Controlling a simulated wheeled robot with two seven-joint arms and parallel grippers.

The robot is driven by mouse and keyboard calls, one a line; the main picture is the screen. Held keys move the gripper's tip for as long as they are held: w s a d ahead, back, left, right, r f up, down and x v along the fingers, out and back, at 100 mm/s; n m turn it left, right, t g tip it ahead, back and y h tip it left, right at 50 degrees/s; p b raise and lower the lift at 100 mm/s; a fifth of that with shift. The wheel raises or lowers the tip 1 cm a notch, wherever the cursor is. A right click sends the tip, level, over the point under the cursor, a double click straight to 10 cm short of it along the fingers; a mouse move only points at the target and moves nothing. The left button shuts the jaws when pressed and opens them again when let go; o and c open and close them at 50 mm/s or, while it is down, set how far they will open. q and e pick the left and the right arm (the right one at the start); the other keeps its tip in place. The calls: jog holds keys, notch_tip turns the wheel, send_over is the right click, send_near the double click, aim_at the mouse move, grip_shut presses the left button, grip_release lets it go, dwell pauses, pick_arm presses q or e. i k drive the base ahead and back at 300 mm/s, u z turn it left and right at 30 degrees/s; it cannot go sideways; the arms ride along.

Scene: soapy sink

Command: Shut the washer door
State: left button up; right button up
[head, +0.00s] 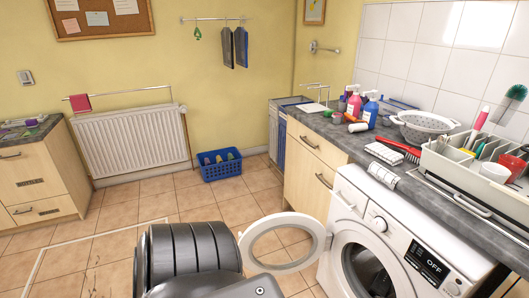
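The white washer (399,236) stands under the counter at the lower right, with a display reading "OFF". Its round door (282,243) is open and swung out to the left, away from the drum opening (368,268). The door is a white ring with a clear middle; floor tiles show through it. Dark grey ribbed parts of mine are at the bottom centre, just left of the door and overlapping its lower left edge. Neither gripper can be seen. The lower part of the washer is cut off by the frame.
The counter (345,136) above the washer holds a colander (424,126), bottles, a brush and a dish rack (478,172). A blue basket (220,167) sits on the floor by the back wall. Wooden drawers (37,175) stand at left. Tiled floor between is mostly clear.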

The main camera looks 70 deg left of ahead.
aim_at(322, 239)
jog(key=u, duration=0.05)
jog(key=k, duration=0.45)
jog(key=u, duration=2.9)
jog(key=i, duration=4.45)
jog(key=z, duration=3.9)
jog(key=i, duration=0.15)
jog(key=z, duration=0.55)
